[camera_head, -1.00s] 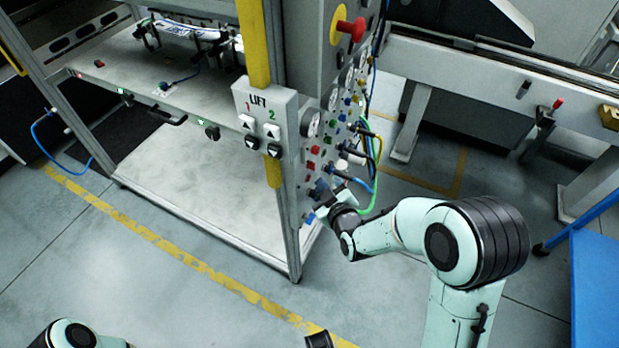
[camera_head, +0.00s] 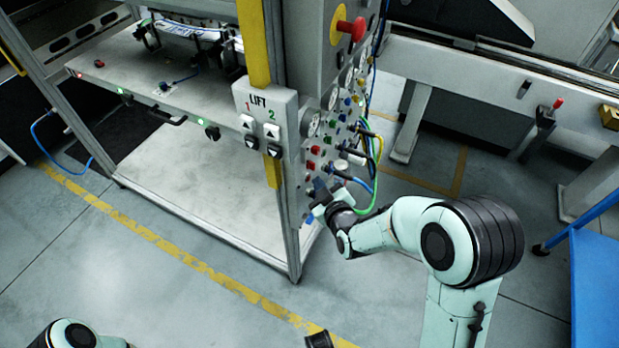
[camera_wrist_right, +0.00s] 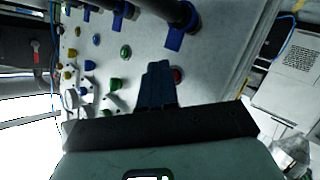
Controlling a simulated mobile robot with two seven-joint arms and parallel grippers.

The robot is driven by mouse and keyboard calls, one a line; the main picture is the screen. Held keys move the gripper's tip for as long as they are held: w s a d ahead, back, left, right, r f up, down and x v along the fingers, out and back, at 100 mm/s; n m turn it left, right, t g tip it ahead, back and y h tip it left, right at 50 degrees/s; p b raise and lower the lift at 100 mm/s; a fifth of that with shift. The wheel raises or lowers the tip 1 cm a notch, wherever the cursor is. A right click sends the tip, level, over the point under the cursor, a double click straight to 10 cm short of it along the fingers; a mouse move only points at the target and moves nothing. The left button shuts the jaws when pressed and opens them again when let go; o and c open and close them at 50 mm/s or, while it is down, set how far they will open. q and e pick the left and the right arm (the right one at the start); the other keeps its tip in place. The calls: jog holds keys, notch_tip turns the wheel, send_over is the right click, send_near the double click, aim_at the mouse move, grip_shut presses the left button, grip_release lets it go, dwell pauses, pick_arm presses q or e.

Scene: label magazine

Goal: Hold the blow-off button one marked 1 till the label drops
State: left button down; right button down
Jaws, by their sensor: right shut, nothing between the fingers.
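The control panel (camera_head: 322,120) on the side of the machine frame carries several coloured push buttons. My right gripper (camera_head: 316,198) is at the lower part of this panel. In the right wrist view its dark fingers (camera_wrist_right: 158,82) are together with nothing between them, pointing at the panel. A red button (camera_wrist_right: 177,74) shows just right of the fingertips, partly covered by them. A green button (camera_wrist_right: 125,52) is to their upper left. I cannot read a mark 1 on any button, nor tell whether the fingertips touch one.
Black fittings with blue parts (camera_wrist_right: 180,28) stick out of the panel near the fingers. Green and yellow hoses (camera_head: 378,175) hang beside my right wrist. A white printed piece (camera_head: 188,29) lies in the machine at upper left.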

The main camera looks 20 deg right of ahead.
jog(key=shift+w+a, duration=0.3)
dwell(1.7)
jog(key=shift+d, duration=0.1)
dwell(0.3)
jog(key=shift+s+d, duration=0.45)
jog(key=shift+s, duration=0.2)
jog(key=shift+s+d+b, duration=0.4)
jog(key=shift+s+d, duration=1.25)
jog(key=shift+s, duration=0.25)
